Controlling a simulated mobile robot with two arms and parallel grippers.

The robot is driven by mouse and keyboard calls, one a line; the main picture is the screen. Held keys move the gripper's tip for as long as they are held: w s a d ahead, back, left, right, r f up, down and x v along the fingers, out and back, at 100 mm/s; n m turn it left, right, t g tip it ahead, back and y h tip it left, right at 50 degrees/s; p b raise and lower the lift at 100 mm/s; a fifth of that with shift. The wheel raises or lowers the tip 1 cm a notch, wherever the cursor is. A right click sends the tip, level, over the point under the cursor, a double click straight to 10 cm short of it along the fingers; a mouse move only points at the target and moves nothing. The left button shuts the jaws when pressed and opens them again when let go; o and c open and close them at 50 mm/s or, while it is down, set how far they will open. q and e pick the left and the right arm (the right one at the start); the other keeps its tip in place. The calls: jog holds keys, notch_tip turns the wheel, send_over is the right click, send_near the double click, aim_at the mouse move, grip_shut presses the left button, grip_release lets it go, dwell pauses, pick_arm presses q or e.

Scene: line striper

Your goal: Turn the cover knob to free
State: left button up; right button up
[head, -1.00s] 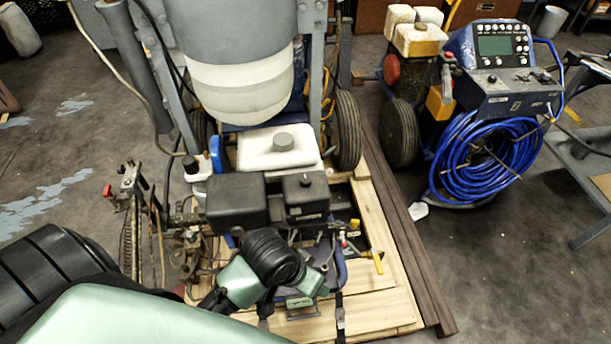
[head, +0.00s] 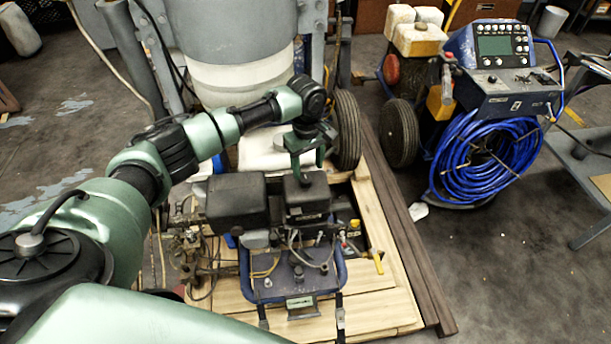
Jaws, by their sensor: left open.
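The engine on the line striper has a black box-shaped cover (head: 307,198) with a small dark knob (head: 306,180) on its top. My left arm reaches in from the left, and its open gripper (head: 307,172) points down over the cover, with its fingertips at the knob. The fingers and the wrist hide part of the knob, and I cannot tell whether they touch it. My right gripper does not show.
A black muffler box (head: 236,200) sits just left of the cover. Behind stand a white tank (head: 262,155), partly hidden by my arm, and a wheel (head: 347,130). The machine rests on a wooden pallet (head: 385,290). A second machine with a blue hose coil (head: 482,160) stands right.

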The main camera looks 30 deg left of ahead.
aim_at(306, 178)
pick_arm(q)
jog(key=shift+w+a+r+n, duration=0.3)
jog(key=shift+w+a+r, duration=0.1)
jog(key=shift+a, duration=0.25)
jog(key=shift+a+f, duration=0.1)
jog(key=shift+f, duration=0.1)
notch_tip(306, 178, down, 7)
jog(key=shift+w+f, duration=0.1)
jog(key=shift+w, duration=0.05)
grip_shut()
jog(key=shift+r+p, duration=0.2)
jog(key=shift+p, duration=0.5)
jog(key=shift+d+m+p, duration=0.2)
jog(key=shift+m+p, duration=0.6)
jog(key=shift+p, duration=0.2)
jog(key=shift+m+p, duration=0.55)
jog(key=shift+m, duration=0.25)
jog(key=m, duration=0.2)
jog(key=shift+f+m, duration=0.2)
jog(key=shift+m, duration=0.2)
jog(key=m, duration=0.4)
jog(key=shift+m, duration=0.3)
jog(key=m, duration=0.3)
jog(key=shift+w+m, duration=0.1)
jog(key=shift+m, duration=0.2)
jog(key=shift+m+g, duration=0.3)
jog(key=shift+m, duration=1.3)
jog(key=shift+r+m, duration=0.1)
jog(key=shift+m, duration=0.2)
